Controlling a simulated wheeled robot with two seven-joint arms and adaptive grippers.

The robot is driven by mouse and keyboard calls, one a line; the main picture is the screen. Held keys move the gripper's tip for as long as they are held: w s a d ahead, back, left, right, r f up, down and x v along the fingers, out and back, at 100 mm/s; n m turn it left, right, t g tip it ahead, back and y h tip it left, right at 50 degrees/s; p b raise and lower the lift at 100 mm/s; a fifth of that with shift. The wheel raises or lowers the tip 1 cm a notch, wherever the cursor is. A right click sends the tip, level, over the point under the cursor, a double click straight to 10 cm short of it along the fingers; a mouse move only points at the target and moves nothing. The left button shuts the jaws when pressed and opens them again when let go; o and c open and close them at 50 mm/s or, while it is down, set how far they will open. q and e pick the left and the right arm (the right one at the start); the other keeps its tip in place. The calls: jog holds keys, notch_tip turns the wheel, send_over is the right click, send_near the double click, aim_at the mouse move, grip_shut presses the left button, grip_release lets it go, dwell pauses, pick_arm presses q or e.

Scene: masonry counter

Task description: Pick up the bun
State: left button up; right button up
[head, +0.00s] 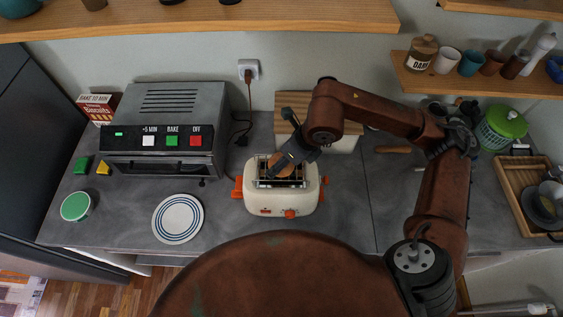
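The bun (287,171) is a small brown-orange shape at the slots of the cream toaster (252,202), partly hidden by my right gripper. My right gripper (279,168) reaches in from the right and points down and left over the toaster's top. Its dark fingers are at the bun, overlapping it in this view. I cannot tell whether they are closed on it or only beside it. My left gripper is not in view.
A toaster oven (165,130) stands to the left, with a striped plate (178,218) in front of it. A wooden board (288,103) is behind the toaster. Wall shelves overhang the counter.

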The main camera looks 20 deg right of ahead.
jog(key=c, duration=0.9)
jog(key=shift+o, duration=0.2)
